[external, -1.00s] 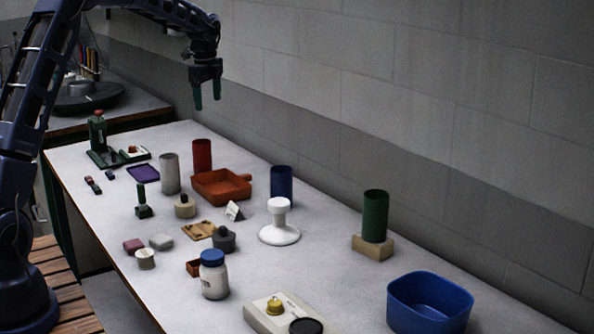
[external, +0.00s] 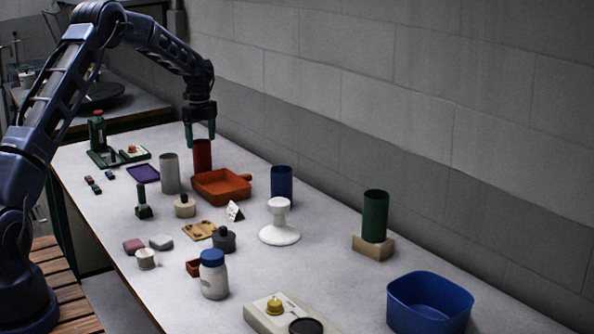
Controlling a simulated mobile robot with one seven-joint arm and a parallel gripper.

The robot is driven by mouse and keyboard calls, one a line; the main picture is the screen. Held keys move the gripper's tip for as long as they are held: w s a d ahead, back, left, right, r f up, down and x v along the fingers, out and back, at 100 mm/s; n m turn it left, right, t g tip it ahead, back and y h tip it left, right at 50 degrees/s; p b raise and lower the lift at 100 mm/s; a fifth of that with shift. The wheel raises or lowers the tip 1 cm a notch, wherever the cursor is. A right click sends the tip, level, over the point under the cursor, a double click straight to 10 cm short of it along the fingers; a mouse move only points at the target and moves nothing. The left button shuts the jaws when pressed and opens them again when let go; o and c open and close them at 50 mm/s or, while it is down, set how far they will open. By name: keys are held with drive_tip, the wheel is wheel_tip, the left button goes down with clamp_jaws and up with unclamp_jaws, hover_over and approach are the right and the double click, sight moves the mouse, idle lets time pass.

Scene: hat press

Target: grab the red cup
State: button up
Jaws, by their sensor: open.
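The red cup (external: 202,157) is a tall plain cylinder that stands upright at the back of the white table, just behind the orange-red tray. My gripper (external: 200,142) points straight down at the red cup, with its green fingertips at the height of the cup's upper part. One finger shows on each side of the cup in the picture. The gripper is open. I cannot tell whether the fingers touch the cup.
The orange-red tray (external: 221,186) is close in front of the cup. A grey cylinder (external: 170,173) stands to its left. A blue cylinder (external: 282,186) and a white stand (external: 279,233) are to the right. The wall (external: 330,90) runs close behind.

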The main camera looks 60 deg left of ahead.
sight(202, 153)
drive_tip(key=shift+f, duration=3.05)
drive_tip(key=c, duration=1.1)
